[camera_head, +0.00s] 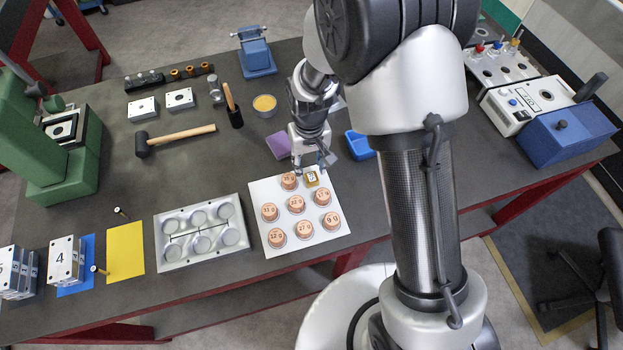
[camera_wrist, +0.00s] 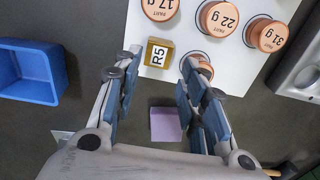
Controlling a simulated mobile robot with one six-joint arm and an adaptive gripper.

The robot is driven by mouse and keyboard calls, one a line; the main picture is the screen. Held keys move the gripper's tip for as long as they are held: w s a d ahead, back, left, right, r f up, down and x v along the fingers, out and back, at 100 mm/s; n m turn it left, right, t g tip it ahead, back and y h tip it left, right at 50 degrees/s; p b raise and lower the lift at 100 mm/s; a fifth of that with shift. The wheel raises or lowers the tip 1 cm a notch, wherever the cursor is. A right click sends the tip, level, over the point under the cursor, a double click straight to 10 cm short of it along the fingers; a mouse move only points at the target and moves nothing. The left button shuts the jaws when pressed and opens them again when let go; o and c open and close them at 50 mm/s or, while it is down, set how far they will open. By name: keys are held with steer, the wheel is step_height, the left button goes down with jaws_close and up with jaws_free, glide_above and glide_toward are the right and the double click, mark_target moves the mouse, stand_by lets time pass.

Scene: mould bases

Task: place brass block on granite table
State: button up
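The brass block (camera_wrist: 158,52), labelled R5, is small and squared, with a white label on its face. It sits at the far edge of the white board in the head view (camera_head: 311,178), beside the copper-coloured cylinders. My gripper (camera_head: 313,165) is above and close to it. In the wrist view my gripper (camera_wrist: 160,62) is open, with the block between the fingertips and gaps at both sides. The dark grey tabletop (camera_head: 190,165) is likely the granite table; I see no label.
Several weight-marked copper-coloured cylinders (camera_head: 297,203) stand on the white board (camera_head: 333,232). A purple pad (camera_head: 279,146) and blue tray (camera_head: 359,145) lie beyond. A grey mould base (camera_head: 175,258) is left of the board. Bare tabletop lies around the mallet (camera_head: 160,140).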

mark_target(311, 177)
steer(key=f, duration=0.3)
steer(key=f+b, duration=0.1)
steer(key=shift+s+d+f, duration=0.2)
steer(key=shift+d, duration=0.05)
steer(key=shift+f, duration=0.45)
steer(key=shift+r, duration=0.1)
steer(key=shift+c, duration=0.2)
jaws_close()
